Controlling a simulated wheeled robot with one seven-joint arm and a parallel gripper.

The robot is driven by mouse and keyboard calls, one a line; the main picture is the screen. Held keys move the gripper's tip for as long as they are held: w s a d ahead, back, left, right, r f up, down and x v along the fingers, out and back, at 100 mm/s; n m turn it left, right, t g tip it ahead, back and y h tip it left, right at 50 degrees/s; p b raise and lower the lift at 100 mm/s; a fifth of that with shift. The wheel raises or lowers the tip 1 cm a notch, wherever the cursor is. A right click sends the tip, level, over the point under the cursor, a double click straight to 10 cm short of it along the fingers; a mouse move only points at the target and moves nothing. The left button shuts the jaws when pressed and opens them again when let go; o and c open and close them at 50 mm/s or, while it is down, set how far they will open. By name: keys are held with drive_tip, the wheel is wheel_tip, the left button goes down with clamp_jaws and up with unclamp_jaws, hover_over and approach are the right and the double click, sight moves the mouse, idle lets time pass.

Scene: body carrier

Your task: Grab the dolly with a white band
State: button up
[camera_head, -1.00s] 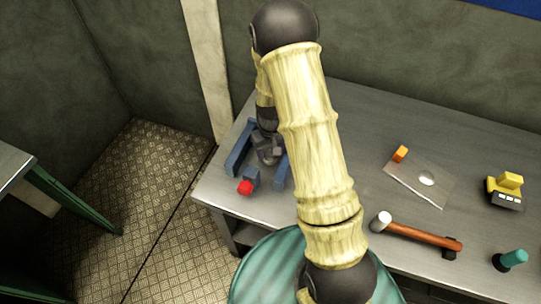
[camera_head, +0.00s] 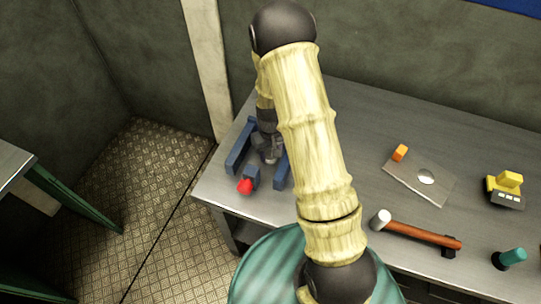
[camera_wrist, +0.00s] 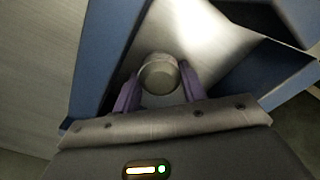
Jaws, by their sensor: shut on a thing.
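A round grey metal piece (camera_wrist: 159,74) sits between my gripper's two purple fingers in the wrist view. My gripper (camera_wrist: 157,90) is shut on it. I cannot make out a white band on it, so I cannot tell if it is the dolly. In the head view my gripper (camera_head: 268,157) is low at the left end of the bench, between two blue rails (camera_head: 240,147). The blue sides also show in the wrist view (camera_wrist: 105,60), to the left and right of the fingers. The held piece is too small to tell in the head view.
A blue block with a red knob (camera_head: 245,187) lies in front of my gripper. On the grey bench (camera_head: 350,110) are a metal sheet (camera_head: 408,183), an orange block (camera_head: 400,152), a hammer (camera_head: 425,236), a yellow object (camera_head: 508,183) and a teal-handled one (camera_head: 513,257).

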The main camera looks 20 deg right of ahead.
sight(270, 152)
wheel_tip(270, 152, up, 10)
drive_tip(key=shift+b, duration=0.65)
idle(0.6)
